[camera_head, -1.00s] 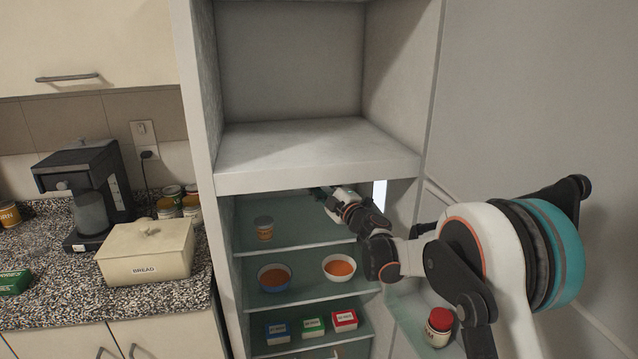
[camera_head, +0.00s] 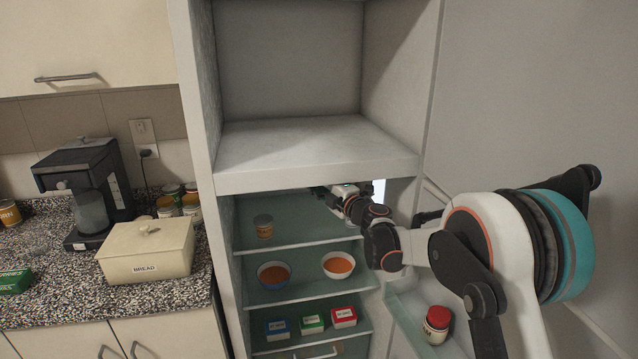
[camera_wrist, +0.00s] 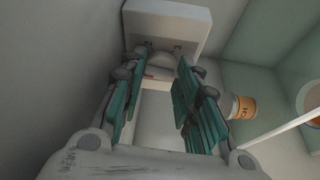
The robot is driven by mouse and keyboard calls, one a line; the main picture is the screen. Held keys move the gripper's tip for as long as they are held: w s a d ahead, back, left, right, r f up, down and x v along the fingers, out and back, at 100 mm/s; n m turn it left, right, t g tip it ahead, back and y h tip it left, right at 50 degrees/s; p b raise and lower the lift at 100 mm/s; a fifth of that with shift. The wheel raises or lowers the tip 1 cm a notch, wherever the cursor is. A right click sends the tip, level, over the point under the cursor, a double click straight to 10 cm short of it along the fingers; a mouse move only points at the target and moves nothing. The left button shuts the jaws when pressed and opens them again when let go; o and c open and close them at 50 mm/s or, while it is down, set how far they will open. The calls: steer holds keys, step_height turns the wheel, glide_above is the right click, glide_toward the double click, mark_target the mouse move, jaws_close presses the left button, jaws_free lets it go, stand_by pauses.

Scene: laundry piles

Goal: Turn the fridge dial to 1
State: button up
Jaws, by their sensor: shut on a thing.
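The fridge dial (camera_wrist: 166,60) is a pale round knob on a white box (camera_wrist: 180,17) in the upper middle of the wrist view. The digits 2 and 3 show on the box above the knob; a 1 is not visible. My gripper (camera_wrist: 161,70) has its green-padded fingers on either side of the knob and is shut on it. In the head view my gripper (camera_head: 322,190) reaches inside the open fridge, just under its top edge. The dial itself is hidden there.
A jar (camera_head: 263,226) stands on the top glass shelf, also seen in the wrist view (camera_wrist: 241,107). Two soup bowls (camera_head: 274,275) (camera_head: 338,265) sit on the shelf below, with small boxes lower down. The door shelf holds a red-lidded jar (camera_head: 437,325).

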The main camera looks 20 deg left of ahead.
steer(key=o, duration=1.1)
steer(key=shift+a, duration=0.1)
steer(key=shift+c, duration=0.2)
